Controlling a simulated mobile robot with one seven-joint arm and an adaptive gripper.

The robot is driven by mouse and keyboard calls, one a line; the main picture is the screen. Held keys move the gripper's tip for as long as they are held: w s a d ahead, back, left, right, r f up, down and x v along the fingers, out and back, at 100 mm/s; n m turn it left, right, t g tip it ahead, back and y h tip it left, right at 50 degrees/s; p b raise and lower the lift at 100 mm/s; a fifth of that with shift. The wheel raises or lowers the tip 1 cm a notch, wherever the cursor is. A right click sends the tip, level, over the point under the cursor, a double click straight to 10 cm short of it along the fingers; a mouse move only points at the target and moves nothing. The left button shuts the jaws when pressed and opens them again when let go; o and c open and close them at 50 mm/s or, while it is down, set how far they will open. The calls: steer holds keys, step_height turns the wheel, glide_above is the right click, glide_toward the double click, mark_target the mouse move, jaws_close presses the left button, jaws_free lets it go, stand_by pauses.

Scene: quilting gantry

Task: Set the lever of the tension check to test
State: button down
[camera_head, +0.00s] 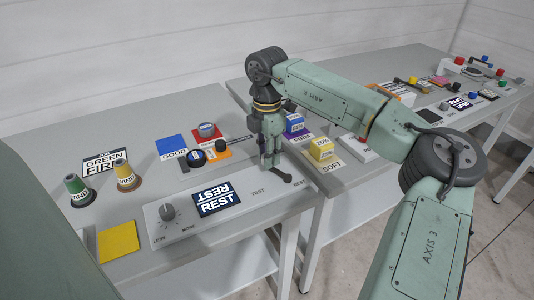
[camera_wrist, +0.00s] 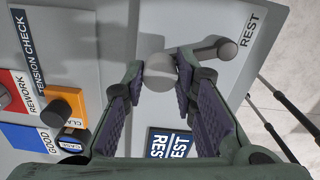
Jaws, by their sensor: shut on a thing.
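The tension check panel (camera_head: 225,219) is a pale box at the front of the near table, with its "TENSION CHECK" strip showing in the wrist view (camera_wrist: 30,50). Its lever (camera_head: 284,177) is a dark grey arm at the right end of the panel. In the wrist view the lever (camera_wrist: 215,49) reaches left to a grey ball knob (camera_wrist: 158,72). My gripper (camera_head: 269,165) is over the panel with its fingers on both sides of that knob, shut on it. The lever lies near the "REST" label (camera_wrist: 251,29). The panel's display (camera_head: 216,198) reads REST. The "TEST" label (camera_head: 258,190) is left of the lever.
A dial (camera_head: 168,213) is on the panel's left. Behind the panel are a blue GOOD card (camera_head: 171,146), an orange card (camera_head: 217,150) and dark knobs. Two thread cones (camera_head: 76,190) stand left.

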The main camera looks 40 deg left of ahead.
mark_target(261, 177)
steer(key=shift+s, duration=0.15)
stand_by(0.3)
steer(key=shift+s+d+f+n+b, duration=0.1)
steer(key=shift+s+n+b, duration=0.3)
steer(key=shift+n, duration=0.25)
steer(key=shift+s+n+b, duration=0.25)
steer(key=shift+n+b, duration=0.25)
steer(key=shift+n, duration=0.15)
steer(key=shift+s+d+n+b, duration=0.15)
steer(key=shift+s+n+b, duration=0.25)
steer(key=shift+n, duration=0.4)
steer(key=shift+s+d+n+b, duration=0.15)
steer(key=shift+s+n+b, duration=0.15)
steer(key=shift+s+n, duration=0.35)
steer(key=shift+n, duration=0.25)
steer(key=c, duration=1.3)
jaws_free()
steer(key=shift+w+r, duration=0.1)
steer(key=shift+r, duration=0.1)
step_height(261, 177, up, 12)
